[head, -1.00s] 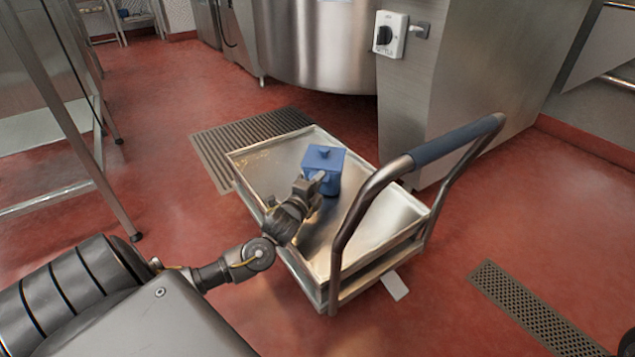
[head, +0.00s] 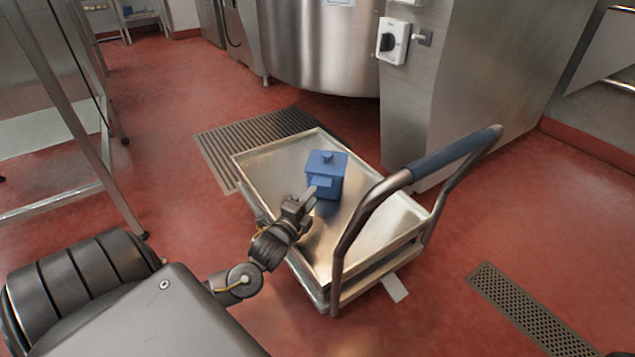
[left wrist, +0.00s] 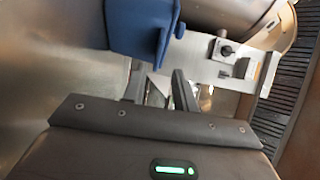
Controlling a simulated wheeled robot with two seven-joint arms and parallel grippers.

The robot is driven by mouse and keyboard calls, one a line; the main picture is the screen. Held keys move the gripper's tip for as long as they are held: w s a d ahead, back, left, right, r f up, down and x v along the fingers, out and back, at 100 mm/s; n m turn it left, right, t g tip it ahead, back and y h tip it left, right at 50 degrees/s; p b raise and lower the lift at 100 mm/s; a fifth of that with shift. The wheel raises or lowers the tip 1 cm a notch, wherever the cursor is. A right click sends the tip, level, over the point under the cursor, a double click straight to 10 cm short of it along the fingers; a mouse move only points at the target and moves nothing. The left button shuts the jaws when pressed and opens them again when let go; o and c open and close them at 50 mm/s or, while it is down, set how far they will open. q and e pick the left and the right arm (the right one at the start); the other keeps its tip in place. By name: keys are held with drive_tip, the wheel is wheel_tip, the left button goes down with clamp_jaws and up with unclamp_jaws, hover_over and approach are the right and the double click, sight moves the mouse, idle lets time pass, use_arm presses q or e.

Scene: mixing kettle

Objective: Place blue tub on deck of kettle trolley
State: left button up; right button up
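The blue tub (head: 335,187), lidded with a small knob on top, stands upright on the metal deck of the kettle trolley (head: 266,168). My left gripper (head: 308,201) is just in front of the tub, on its near left side. In the left wrist view, the blue tub (left wrist: 142,30) shows beyond the fingertips. The two fingers of my left gripper (left wrist: 158,82) are apart with nothing between them. They appear clear of the tub. The tub's underside is hidden in the left wrist view. My right gripper is not in view.
The trolley's push handle with a blue grip (head: 455,148) arches over the deck's right side. A large steel kettle (head: 320,50) and a cabinet with a switch box (head: 392,42) stand behind. A steel table (head: 60,130) is at left. Deck space around the tub is clear.

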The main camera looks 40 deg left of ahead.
use_arm(q)
drive_tip(key=shift+p+v, duration=0.75)
drive_tip(key=shift+v, duration=1.9)
